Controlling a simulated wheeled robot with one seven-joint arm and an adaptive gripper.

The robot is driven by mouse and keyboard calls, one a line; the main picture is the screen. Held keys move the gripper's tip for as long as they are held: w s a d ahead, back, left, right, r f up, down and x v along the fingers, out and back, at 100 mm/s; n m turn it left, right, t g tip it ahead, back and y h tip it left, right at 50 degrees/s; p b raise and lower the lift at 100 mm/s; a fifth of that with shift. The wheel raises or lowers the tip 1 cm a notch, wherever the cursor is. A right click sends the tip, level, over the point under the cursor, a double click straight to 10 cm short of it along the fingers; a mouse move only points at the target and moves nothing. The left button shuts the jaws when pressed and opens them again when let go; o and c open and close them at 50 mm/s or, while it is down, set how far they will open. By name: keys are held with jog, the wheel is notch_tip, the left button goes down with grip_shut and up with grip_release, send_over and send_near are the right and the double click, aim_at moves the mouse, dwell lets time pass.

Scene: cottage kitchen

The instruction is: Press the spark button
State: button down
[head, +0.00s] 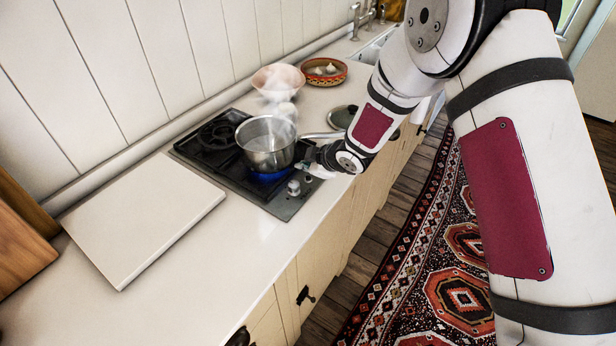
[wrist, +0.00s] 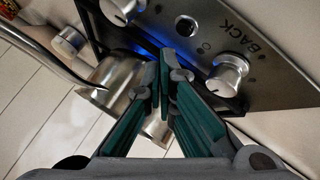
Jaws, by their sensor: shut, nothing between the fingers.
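The hob (head: 277,205) has a metal control panel, seen close in the wrist view (wrist: 270,85). The panel carries two silver knobs, one (wrist: 228,76) beside the word BACK and one (wrist: 124,8) at the top edge. Between them is a small round button (wrist: 186,26), which looks like the spark button, with a small dark ring (wrist: 204,46) near it. My gripper (wrist: 170,58) is shut and empty, its green-sided fingertips just below the button in the picture. I cannot tell whether they touch the panel. In the head view my gripper (head: 304,163) is beside the pot, partly hidden.
A steaming steel pot (head: 262,148) stands on the front burner over a blue flame (head: 268,178); its handle (head: 320,135) reaches right, close above my gripper. A lid (head: 341,117) and two bowls (head: 278,78) lie beyond. A white board (head: 145,218) lies left; the counter in front is clear.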

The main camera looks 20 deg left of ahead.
aim_at(307, 179)
jog(key=shift+r, duration=2.25)
jog(key=shift+d, duration=0.1)
jog(key=w+d+r+m+t+h, duration=0.25)
jog(key=d+r+m, duration=0.25)
jog(key=d+r, duration=0.8)
jog(key=s+d+r+m+h, duration=0.45)
jog(key=s+d+r, duration=0.45)
jog(key=d, duration=0.4)
jog(key=s+d+r+m+g+h, duration=0.1)
jog(key=s+d+r+m, duration=0.25)
jog(key=s, duration=0.25)
jog(key=s+d+r+m, duration=0.2)
jog(key=s+d, duration=0.2)
jog(key=s, duration=0.1)
jog(key=s+d+m+g, duration=0.1)
jog(key=s+m, duration=0.3)
jog(key=s, duration=1.1)
jog(key=shift+d+f+y, duration=0.15)
jog(key=shift+d+y, duration=0.25)
jog(key=shift+d, duration=0.3)
